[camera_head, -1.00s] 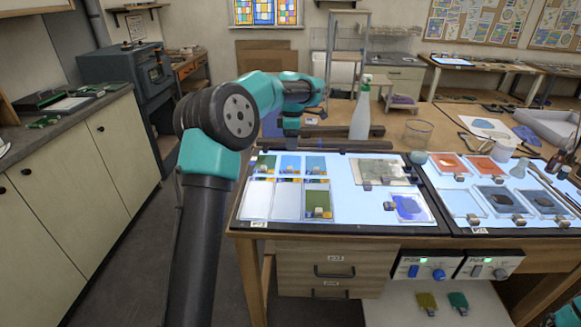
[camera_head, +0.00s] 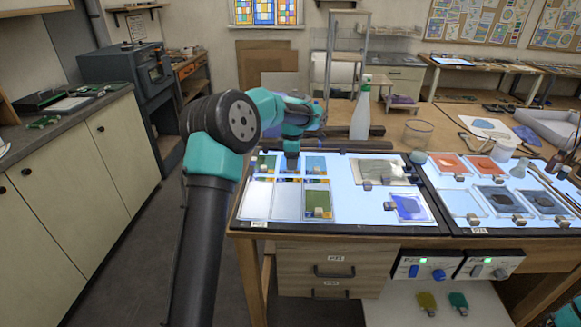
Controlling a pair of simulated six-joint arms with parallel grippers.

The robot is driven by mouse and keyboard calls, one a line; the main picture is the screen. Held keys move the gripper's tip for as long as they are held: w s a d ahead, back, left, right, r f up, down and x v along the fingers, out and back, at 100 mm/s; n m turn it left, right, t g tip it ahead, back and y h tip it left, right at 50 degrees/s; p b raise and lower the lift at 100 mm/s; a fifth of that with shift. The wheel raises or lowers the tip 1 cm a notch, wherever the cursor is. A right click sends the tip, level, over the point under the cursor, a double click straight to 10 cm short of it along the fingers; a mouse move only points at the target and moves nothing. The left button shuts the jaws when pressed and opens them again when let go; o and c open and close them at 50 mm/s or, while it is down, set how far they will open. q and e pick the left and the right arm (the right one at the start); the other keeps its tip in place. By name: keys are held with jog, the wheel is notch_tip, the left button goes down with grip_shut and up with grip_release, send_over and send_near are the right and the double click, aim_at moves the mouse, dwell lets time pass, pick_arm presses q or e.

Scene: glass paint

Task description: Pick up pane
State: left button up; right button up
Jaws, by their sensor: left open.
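Several small panes lie in a grid at the left of the lit panel (camera_head: 350,212). A green pane (camera_head: 318,203) is at the grid's front right, a blue pane (camera_head: 315,164) at its back right, and a greenish pane (camera_head: 267,163) at its back left. My left gripper (camera_head: 291,168) is over the back middle of the grid and hides most of the pane there. It is open, pointing down; whether it touches the pane cannot be told. My right gripper is out of view.
A blue-violet pane (camera_head: 410,208) and a pale sheet (camera_head: 380,171) lie right of the grid. A spray bottle (camera_head: 361,115) and a glass beaker (camera_head: 418,133) stand behind the panel. A second lit panel (camera_head: 445,186) with orange and dark panes is at right.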

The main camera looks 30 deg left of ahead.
pick_arm(q)
jog(key=shift+f, duration=1.5)
jog(key=shift+c, duration=0.3)
grip_shut()
